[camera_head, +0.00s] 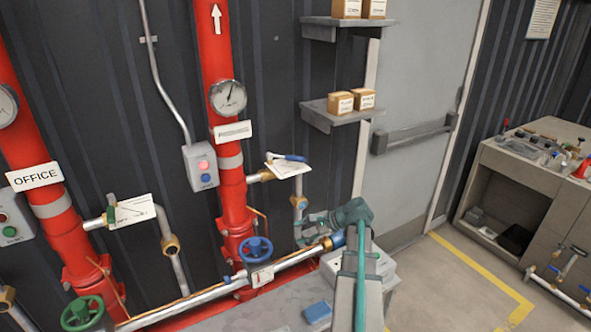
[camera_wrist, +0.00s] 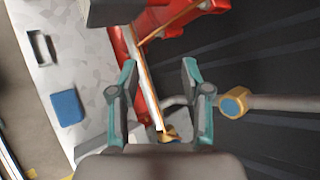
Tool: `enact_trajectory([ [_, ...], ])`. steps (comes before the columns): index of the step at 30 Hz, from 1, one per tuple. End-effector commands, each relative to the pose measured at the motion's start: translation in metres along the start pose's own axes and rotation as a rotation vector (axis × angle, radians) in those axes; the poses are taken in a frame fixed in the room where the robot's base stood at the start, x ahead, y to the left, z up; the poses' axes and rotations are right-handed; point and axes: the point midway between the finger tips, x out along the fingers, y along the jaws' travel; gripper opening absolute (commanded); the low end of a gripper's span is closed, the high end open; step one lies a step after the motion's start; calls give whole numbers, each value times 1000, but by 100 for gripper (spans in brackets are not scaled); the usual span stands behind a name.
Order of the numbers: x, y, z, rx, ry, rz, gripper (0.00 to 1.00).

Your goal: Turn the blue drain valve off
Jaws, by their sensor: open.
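A blue handwheel (camera_head: 255,250) sits at the base of the middle red pipe. A blue lever (camera_head: 288,157) tops a side branch of that pipe, lying roughly level beside a white tag (camera_head: 288,168). I cannot tell from the label which is the drain valve. My gripper (camera_head: 303,226) is right of the handwheel and below the lever, close to the vertical drain pipe (camera_head: 300,203). In the wrist view its teal fingers (camera_wrist: 160,67) are apart and empty. A brass fitting (camera_wrist: 234,103) on a grey pipe is right of the fingers there. No blue lever is clearly seen in that view.
A long silver pipe (camera_head: 200,298) runs low along the wall. A green handwheel (camera_head: 82,313) is at the lower left. A switch box (camera_head: 201,166) and shelves (camera_head: 336,113) are on the wall. A blue block (camera_head: 317,312) lies on the plinth. The floor at right is open.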

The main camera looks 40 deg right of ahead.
Motion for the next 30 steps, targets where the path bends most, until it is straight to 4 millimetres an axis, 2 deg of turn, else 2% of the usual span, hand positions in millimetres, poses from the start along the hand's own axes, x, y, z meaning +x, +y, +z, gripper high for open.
enact_trajectory([
  [1, -13, -29, -9, -14, -3, -66, 48],
  [6, -70, -111, 0, -62, -30, -263, 48],
  [9, -103, -147, 9, -88, -46, -355, 48],
  [12, -128, -172, 19, -109, -61, -419, 48],
  [15, -145, -186, 26, -121, -70, -458, 48],
  [20, -149, -196, 32, -127, -76, -477, 48],
  [26, -127, -208, 36, -126, -78, -475, 48],
  [30, -104, -220, 38, -126, -78, -474, 48],
])
